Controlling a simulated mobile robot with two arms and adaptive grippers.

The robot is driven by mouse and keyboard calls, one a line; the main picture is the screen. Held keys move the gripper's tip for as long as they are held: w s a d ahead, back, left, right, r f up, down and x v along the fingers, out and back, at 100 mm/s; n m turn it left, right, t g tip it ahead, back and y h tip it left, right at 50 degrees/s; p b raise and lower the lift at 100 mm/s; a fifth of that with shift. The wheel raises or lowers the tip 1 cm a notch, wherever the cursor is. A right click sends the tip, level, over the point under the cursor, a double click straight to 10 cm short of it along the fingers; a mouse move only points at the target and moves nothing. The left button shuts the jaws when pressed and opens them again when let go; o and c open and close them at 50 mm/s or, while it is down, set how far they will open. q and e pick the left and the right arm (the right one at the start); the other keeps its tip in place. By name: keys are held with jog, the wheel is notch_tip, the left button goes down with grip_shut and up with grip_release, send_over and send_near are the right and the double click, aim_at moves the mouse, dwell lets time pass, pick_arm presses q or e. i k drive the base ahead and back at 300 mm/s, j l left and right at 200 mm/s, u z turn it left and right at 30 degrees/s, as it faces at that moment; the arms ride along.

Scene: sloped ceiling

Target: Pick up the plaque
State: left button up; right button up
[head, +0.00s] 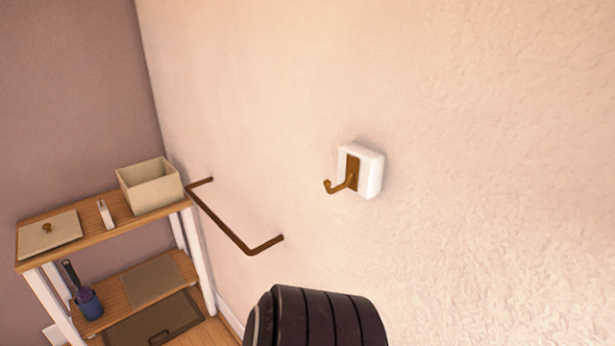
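I see nothing that is clearly a plaque. A white square block (372,172) with a brass-coloured hook (351,177) is fixed on the pale wall, right of centre in the head view. The hook is empty. Neither gripper can be made out in the head view.
A wooden shelf unit (83,232) holds an open beige box (150,186), a lidded flat box (50,233) and, lower, a blue container (89,303). A brown rail (222,228) juts from the wall. A dark ribbed shape, unclear, fills the bottom centre.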

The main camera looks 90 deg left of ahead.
aim_at(102, 208)
jog(key=u, duration=4.1)
